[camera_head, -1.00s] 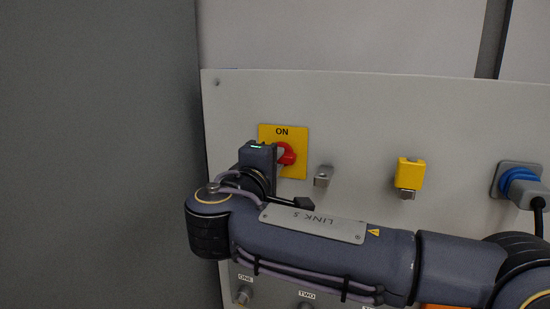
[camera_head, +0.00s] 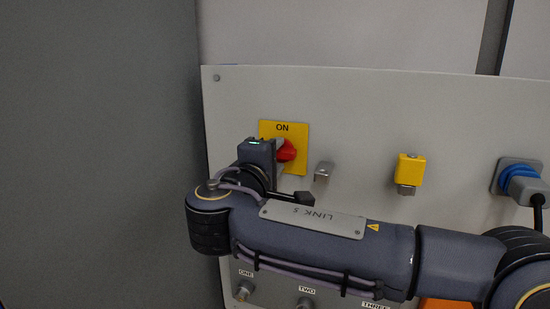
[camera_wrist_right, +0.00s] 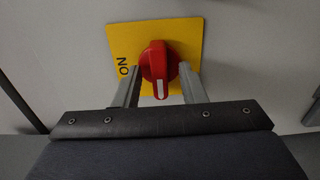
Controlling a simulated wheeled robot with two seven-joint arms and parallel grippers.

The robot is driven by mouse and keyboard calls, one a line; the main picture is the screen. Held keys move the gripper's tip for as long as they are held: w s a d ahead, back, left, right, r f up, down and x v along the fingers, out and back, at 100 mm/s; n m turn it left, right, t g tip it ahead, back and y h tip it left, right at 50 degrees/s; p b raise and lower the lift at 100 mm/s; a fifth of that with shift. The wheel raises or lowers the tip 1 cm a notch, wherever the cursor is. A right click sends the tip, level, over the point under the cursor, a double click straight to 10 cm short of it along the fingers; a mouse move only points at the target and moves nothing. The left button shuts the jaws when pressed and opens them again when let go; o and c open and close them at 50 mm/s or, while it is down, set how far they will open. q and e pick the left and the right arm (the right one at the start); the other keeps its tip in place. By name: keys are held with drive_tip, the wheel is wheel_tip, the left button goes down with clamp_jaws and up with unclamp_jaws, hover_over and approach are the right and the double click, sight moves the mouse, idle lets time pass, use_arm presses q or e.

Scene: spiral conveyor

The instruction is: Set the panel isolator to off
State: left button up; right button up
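The panel isolator is a red rotary knob (camera_head: 287,150) on a yellow plate (camera_head: 297,130) marked ON at its top edge. In the right wrist view the red knob (camera_wrist_right: 158,66) has a white mark at its lower end, and the word ON lies sideways at the plate's left. My right gripper (camera_wrist_right: 160,82) is open, with one finger on each side of the knob; whether the fingers touch it I cannot tell. In the head view my right gripper (camera_head: 272,152) comes at the knob from the left and hides part of it. My left gripper is not in view.
On the grey panel (camera_head: 360,120) to the right are a metal bracket (camera_head: 323,171), a yellow block on a metal fitting (camera_head: 409,168) and a blue and grey plug with a black cable (camera_head: 522,183). Labelled switches (camera_head: 245,288) line the bottom, partly behind my arm.

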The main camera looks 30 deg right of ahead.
drive_tip(key=b+v, duration=0.1)
drive_tip(key=v, duration=0.6)
drive_tip(key=shift+s+a+b, duration=0.25)
drive_tip(key=shift+a+b, duration=0.05)
